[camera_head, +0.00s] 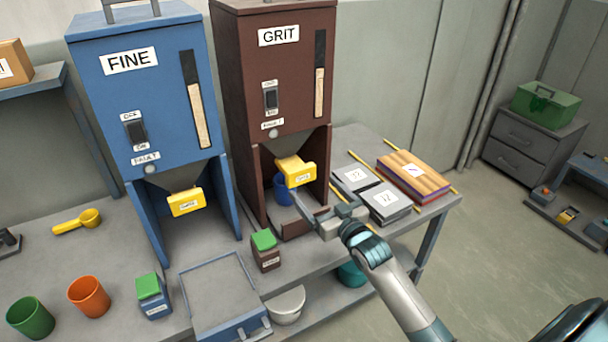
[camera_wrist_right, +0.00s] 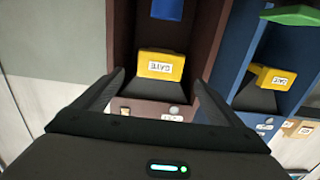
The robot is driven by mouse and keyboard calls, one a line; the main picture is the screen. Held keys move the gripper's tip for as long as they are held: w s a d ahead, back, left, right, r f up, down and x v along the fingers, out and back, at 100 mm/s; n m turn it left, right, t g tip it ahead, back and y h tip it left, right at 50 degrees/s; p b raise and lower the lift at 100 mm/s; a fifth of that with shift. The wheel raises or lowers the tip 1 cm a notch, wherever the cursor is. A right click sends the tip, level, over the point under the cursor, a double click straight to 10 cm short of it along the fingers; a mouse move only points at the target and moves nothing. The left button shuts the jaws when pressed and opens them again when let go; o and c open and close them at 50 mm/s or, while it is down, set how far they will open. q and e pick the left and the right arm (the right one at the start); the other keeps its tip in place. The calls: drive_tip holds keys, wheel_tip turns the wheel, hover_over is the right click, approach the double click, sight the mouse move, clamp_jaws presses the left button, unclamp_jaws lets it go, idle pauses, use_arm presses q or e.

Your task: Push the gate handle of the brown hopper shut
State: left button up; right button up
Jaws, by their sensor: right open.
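The brown hopper (camera_head: 287,80), labelled GRIT, stands at the back of the bench. Its yellow gate handle (camera_head: 297,171) sticks out under the chute and also shows in the right wrist view (camera_wrist_right: 160,66), between my fingers. My right gripper (camera_head: 301,201) is open and empty, just in front of and below the handle in the head view. I cannot tell whether a finger touches it. A blue cup (camera_head: 283,189) stands in the hopper's bay under the handle, partly hidden. My left gripper is out of view.
The blue FINE hopper (camera_head: 139,80) with its own yellow gate handle (camera_head: 187,202) stands to the left. A brown green-lidded container (camera_head: 265,254) stands near the brown hopper's front. Grey blocks (camera_head: 385,203) and a wooden-topped stack (camera_head: 414,175) lie to the right.

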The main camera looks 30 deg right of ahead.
sight(303, 176)
drive_tip(key=w+p, duration=0.1)
drive_tip(key=w, duration=0.6)
drive_tip(key=shift+w+a, duration=0.15)
drive_tip(key=shift+c, duration=0.3)
drive_tip(key=c, duration=1.5)
drive_tip(key=shift+o, duration=0.2)
drive_tip(key=w+b, duration=0.1)
drive_tip(key=w, duration=0.3)
drive_tip(key=shift+w+r+b, duration=0.15)
drive_tip(key=shift+w+b, duration=0.2)
